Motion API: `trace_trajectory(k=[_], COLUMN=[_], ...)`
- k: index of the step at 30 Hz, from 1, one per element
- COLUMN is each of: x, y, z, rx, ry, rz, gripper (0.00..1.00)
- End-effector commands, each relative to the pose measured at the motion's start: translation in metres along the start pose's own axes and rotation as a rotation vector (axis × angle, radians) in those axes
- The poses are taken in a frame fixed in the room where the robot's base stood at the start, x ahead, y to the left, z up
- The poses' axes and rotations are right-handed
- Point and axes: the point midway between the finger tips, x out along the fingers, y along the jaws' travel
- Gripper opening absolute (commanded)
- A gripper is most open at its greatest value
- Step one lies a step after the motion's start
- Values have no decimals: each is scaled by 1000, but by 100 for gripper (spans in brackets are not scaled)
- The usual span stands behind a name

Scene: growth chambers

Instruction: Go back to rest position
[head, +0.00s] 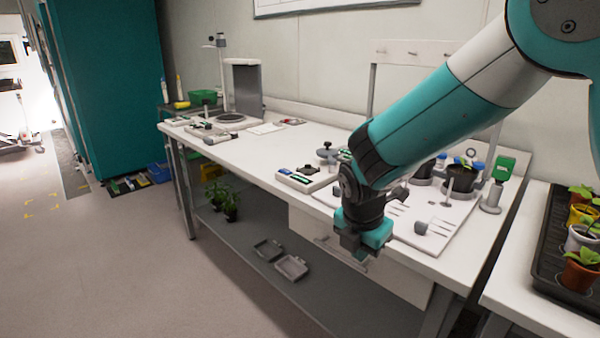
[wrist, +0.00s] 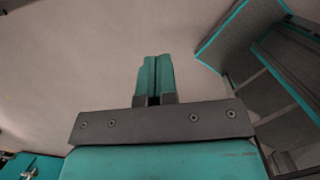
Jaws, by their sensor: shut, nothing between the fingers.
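My gripper (head: 352,258) hangs at the front edge of the white workbench in the head view, at the end of my teal and white arm. In the wrist view my gripper's teal fingers (wrist: 154,75) are together with nothing between them. The fingertips are small in the head view, and the arm hides part of the bench top.
The white workbench (head: 330,150) carries a board with tools, small pots and a green-labelled container (head: 503,168). Below it a shelf (head: 240,245) holds plants and two grey trays. A black tray (head: 545,265) with potted seedlings stands at right.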

Motion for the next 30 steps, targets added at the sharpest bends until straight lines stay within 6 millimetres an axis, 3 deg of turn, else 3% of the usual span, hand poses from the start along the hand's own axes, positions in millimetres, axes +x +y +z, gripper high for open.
trace_trajectory(k=[1, 6, 12, 15, 21, 30], x=[-26, -98, -172, -198, -224, -227], y=[-8, -49, -106, -132, -164, -170], z=[-1, -25, -65, -86, -113, -118], rx=[109, 590, 1134, 1355, 1616, 1660], ry=[32, 199, 385, 449, 510, 517], rz=[18, 21, -79, -154, -273, -297], gripper=[0, 0, 0, 0, 0, 0])
